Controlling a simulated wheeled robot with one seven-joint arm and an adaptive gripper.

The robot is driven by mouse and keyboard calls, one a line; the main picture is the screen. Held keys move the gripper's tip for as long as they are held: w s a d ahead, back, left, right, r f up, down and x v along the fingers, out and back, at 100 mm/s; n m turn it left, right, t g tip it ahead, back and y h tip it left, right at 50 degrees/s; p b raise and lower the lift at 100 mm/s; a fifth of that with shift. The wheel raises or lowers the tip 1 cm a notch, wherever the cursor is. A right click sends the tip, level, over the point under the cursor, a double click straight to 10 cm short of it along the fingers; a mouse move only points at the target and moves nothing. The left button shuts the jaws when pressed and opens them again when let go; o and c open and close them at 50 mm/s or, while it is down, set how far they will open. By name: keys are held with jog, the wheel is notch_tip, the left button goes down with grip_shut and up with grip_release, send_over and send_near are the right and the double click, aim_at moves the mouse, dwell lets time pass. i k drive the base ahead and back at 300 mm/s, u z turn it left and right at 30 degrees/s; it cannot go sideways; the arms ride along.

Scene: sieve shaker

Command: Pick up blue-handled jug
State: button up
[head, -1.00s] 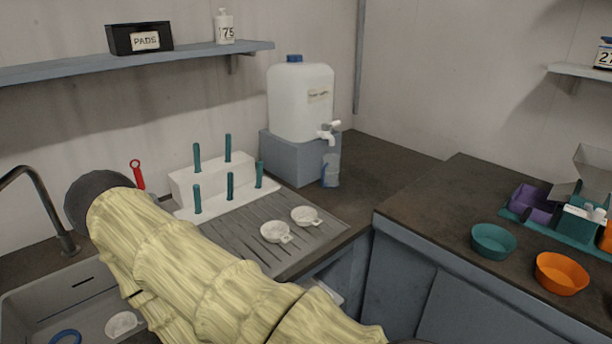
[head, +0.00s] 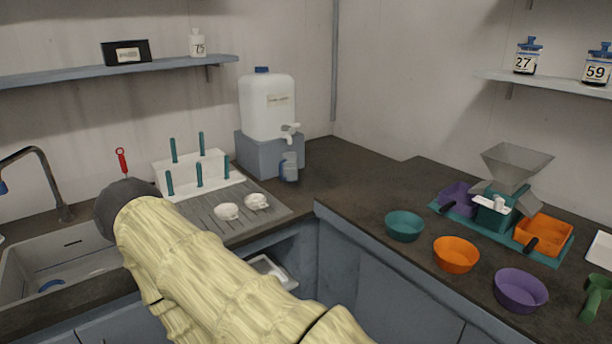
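A small clear jug (head: 291,166) with a blue handle on its left side stands upright on the dark counter below the tap of the white water container (head: 266,106). My arm in a pale yellow sleeve crosses the lower left and ends in a dark grey rounded part, left of and nearer than the jug. My gripper's fingers are not visible, so I cannot see their state. A blue curved thing (head: 51,285) lies in the sink; I cannot tell what it belongs to.
A white peg rack (head: 205,165) and two white strainer-like cups (head: 227,211) stand on the ribbed drainboard (head: 185,212), left of the jug. Teal (head: 404,227), orange (head: 456,255) and purple (head: 520,291) bowls sit on the right counter. The counter right of the jug is clear.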

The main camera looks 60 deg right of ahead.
aim_at(289, 162)
jog(key=z, duration=1.35)
jog(key=i, duration=0.95)
jog(key=u, duration=0.1)
